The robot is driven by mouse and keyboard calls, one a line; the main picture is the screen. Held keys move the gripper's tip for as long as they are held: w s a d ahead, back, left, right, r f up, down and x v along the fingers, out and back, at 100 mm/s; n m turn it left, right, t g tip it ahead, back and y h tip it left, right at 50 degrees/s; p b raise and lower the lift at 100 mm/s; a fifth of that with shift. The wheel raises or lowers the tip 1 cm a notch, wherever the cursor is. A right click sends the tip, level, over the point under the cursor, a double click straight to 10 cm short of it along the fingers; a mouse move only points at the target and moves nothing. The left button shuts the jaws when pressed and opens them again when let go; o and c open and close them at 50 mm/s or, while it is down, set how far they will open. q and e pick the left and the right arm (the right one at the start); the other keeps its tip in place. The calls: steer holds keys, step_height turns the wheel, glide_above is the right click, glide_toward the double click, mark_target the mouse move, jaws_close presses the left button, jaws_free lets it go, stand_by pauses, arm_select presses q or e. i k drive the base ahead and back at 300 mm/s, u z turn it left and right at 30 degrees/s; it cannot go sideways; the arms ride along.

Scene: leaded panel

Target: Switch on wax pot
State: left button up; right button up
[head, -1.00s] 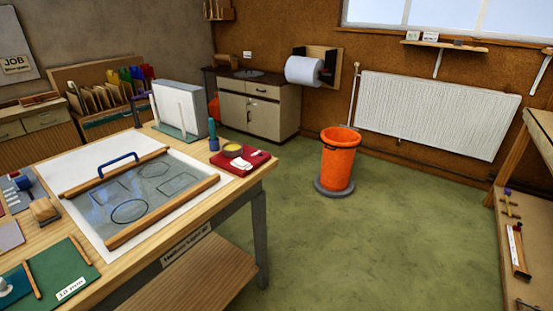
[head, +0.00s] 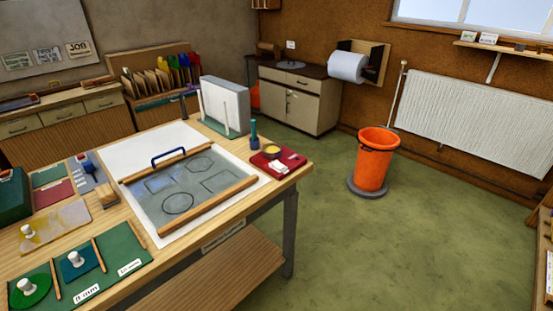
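No pot is labelled as the wax pot. A small round pot (head: 272,151) with a yellow top sits on a red tray (head: 296,163) at the workbench's right corner; it may be the wax pot. No switch or lamp can be made out on it at this size. A dark green bottle-like thing (head: 254,136) stands just left of the tray. Neither of my grippers shows in the head view.
The workbench (head: 150,277) holds a glass panel (head: 180,184) with wooden bars and a blue handle, a white upright rack (head: 225,104) and green mats with knobbed discs. An orange bin (head: 372,160) stands on open green floor to the right.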

mark_target(275, 164)
steer(key=k, duration=0.65)
steer(key=u, duration=0.45)
steer(key=i, duration=0.4)
steer(key=u, duration=0.65)
steer(key=i, duration=0.65)
steer(key=z, duration=0.15)
